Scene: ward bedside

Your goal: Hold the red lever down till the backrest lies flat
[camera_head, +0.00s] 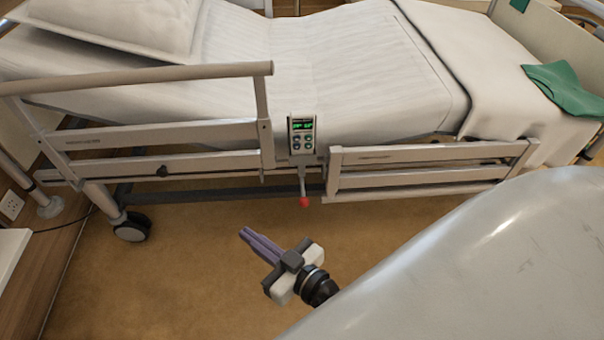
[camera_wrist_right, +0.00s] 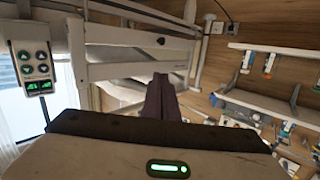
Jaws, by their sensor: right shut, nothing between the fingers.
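The red lever (camera_head: 304,202) hangs at the end of a short grey stem below the handset on the near side of the bed. The bed's backrest section (camera_head: 235,50) is at the left, with a pillow (camera_head: 120,25) on it; its exact tilt is hard to tell. My right gripper (camera_head: 243,233) is shut and empty, below and left of the lever and apart from it. Its purple fingers also show in the right wrist view (camera_wrist_right: 160,84), where I cannot make out the lever. My left gripper is not in view.
The handset (camera_head: 301,135) has a green display and buttons. The head-side rail (camera_head: 150,74) stands raised; the foot-side rail (camera_head: 425,153) sits lower. A caster (camera_head: 132,227) is at the left. Brown floor (camera_head: 180,280) is open around the gripper. A green cloth (camera_head: 565,90) lies at the foot end.

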